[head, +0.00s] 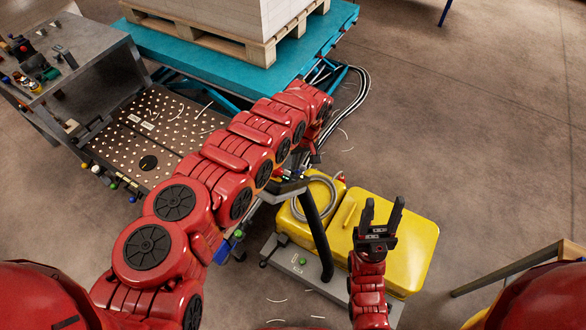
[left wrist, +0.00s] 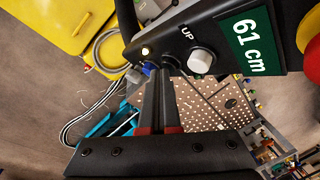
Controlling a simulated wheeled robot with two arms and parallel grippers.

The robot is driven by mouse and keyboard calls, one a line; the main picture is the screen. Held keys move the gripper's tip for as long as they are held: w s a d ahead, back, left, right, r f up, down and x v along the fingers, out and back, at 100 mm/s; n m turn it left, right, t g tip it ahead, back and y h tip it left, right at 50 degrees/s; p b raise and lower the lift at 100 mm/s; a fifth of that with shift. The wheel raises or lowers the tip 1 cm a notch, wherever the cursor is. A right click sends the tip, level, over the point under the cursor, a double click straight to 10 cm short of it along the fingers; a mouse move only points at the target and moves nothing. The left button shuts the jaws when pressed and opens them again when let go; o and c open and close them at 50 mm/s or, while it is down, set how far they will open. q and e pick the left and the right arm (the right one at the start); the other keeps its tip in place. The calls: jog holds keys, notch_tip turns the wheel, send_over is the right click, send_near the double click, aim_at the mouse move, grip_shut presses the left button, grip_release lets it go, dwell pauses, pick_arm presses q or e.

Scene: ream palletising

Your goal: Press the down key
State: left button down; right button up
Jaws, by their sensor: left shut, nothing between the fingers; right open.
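The dark control box (left wrist: 222,50) in the left wrist view carries an "UP" label, a round white key (left wrist: 201,61) beside it, a small lit lamp (left wrist: 145,51) and a green display (left wrist: 252,41) reading "61 cm". No label for the down key is readable; the closed fingers cover part of the panel's lower edge. My left gripper (left wrist: 165,75) is shut and empty, its tips at that edge; contact cannot be told. In the head view my left gripper (head: 314,156) points down above the mostly hidden box (head: 290,187). My right gripper (head: 381,222) is open and empty, pointing up.
A teal lift table (head: 215,62) bears a wooden pallet (head: 262,52) with a pale stack (head: 240,15). A perforated table (head: 150,125) stands left. A yellow machine (head: 410,240) with a hose sits beside my right gripper. A red and yellow knob (left wrist: 310,35) is on the box's right.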

pick_arm(q)
jog(key=shift+w+d+r+b, duration=0.15)
jog(key=shift+w+b, duration=0.15)
jog(key=shift+b, duration=0.5)
jog(key=shift+w+d+r+b, duration=0.15)
jog(key=shift+w+r+b, duration=0.2)
jog(key=shift+b, duration=0.2)
jog(key=shift+r, duration=0.1)
